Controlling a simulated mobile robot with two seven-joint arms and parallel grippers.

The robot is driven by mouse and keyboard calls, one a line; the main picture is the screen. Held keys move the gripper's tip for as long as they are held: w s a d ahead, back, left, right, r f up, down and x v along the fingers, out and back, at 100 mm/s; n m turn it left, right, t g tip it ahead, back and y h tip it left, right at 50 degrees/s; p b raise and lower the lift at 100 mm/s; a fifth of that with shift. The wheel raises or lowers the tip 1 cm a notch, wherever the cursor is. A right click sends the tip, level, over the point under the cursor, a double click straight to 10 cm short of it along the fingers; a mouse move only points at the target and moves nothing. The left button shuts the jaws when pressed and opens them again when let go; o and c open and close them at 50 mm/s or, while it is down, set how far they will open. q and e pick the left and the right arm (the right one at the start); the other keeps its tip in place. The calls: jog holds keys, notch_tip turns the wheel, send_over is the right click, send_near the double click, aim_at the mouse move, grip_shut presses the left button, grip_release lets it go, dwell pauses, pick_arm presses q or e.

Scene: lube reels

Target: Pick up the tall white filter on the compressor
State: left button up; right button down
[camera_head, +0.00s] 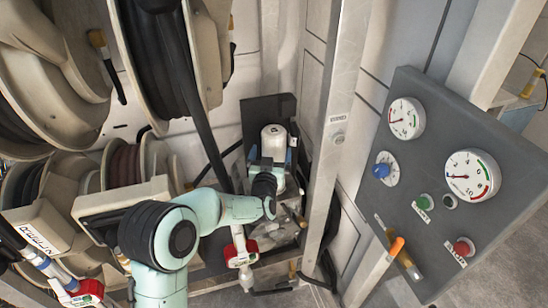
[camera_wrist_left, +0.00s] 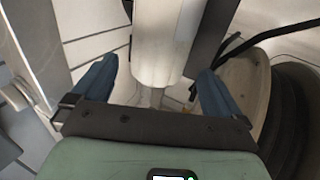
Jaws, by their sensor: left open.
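The tall white filter (camera_head: 273,134) stands upright on the compressor, in front of a dark panel in the head view. In the left wrist view the filter (camera_wrist_left: 158,40) is a large white cylinder at top centre, with a pale label on its side. My left gripper (camera_head: 272,150) is open at the filter, with one blue finger on each side. In the left wrist view the gripper (camera_wrist_left: 157,72) shows visible gaps between its fingers and the cylinder. My wrist hides the filter's lower part in the head view. My right gripper is not in view.
Several hose reels (camera_head: 125,165) crowd the left. A metal post (camera_head: 333,130) stands close to the filter's right. A grey gauge panel (camera_head: 450,190) is farther right. A red-and-white nozzle (camera_head: 240,250) hangs below my forearm. A dark hose runs down behind my arm.

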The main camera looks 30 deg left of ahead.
pick_arm(q)
jog(key=shift+x, duration=1)
jog(key=shift+f+p+x, duration=0.15)
jog(key=shift+p+x, duration=0.4)
jog(key=shift+x, duration=0.75)
jog(key=shift+f+p+x, duration=0.1)
jog(key=shift+p+x, duration=0.4)
jog(key=shift+x, duration=0.85)
jog(key=shift+d, duration=0.1)
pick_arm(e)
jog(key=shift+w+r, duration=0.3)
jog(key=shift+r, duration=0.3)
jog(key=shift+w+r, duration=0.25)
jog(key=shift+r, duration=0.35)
pick_arm(q)
jog(key=shift+c, duration=0.3)
jog(key=shift+r, duration=0.1)
jog(key=c, duration=1.5)
